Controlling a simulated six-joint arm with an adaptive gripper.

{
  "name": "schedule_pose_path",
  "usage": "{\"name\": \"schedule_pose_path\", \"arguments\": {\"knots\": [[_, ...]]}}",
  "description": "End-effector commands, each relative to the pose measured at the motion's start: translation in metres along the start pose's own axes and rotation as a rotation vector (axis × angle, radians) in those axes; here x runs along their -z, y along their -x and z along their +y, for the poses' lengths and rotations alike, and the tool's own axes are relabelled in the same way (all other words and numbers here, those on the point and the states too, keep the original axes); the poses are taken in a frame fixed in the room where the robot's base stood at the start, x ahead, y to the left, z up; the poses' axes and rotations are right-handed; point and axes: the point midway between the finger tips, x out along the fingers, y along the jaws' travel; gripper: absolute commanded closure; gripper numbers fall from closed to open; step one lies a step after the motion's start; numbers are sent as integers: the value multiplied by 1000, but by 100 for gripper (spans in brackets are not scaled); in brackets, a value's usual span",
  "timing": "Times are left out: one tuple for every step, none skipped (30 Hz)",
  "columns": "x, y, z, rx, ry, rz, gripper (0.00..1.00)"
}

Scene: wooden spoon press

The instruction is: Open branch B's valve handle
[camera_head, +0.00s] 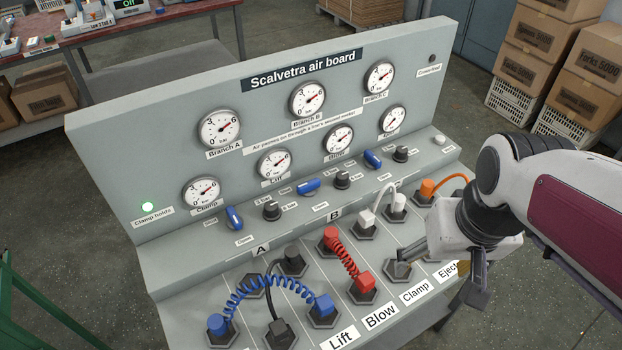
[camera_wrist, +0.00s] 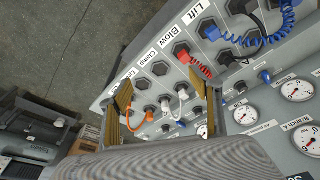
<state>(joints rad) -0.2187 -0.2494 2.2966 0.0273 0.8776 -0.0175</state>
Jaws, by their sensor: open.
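The middle blue valve handle (camera_head: 308,186), below the Branch B gauge (camera_head: 307,99), lies roughly along the panel's length. The left blue handle (camera_head: 234,217) is turned more front to back, and the right blue handle (camera_head: 372,159) lies slanted. My gripper (camera_head: 437,276) is open and empty, over the right front of the board near the Clamp and Eject labels, well away from the middle handle. Its two fingers (camera_wrist: 160,80) are spread in the wrist view.
Blue (camera_head: 270,285), red (camera_head: 344,255), white (camera_head: 385,205) and orange (camera_head: 440,184) hoses rise from sockets in front of the handles. Black knobs (camera_head: 342,178) stand beside the handles. The gauge panel (camera_head: 150,140) rises behind. A green lamp (camera_head: 148,207) is lit.

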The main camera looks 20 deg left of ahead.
Motion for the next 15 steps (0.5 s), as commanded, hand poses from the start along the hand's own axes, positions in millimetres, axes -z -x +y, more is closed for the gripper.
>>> {"name": "schedule_pose_path", "arguments": {"knots": [[7,-5,-4,5,13,-10,36],[11,-7,-7,7,20,-15,36],[17,-10,-10,11,29,-19,36],[21,-13,-12,13,36,-24,36],[25,-16,-14,16,43,-27,36],[30,-19,-18,20,54,-32,36],[34,-22,-21,22,61,-36,36],[39,-24,-23,25,68,-38,36],[44,-28,-27,28,78,-43,36],[49,-31,-29,31,85,-46,36],[53,-34,-32,33,93,-48,36],[58,-39,-36,36,103,-52,36],[63,-42,-39,39,111,-53,36],[67,-45,-42,41,119,-56,36],[73,-49,-46,45,130,-59,36]]}}
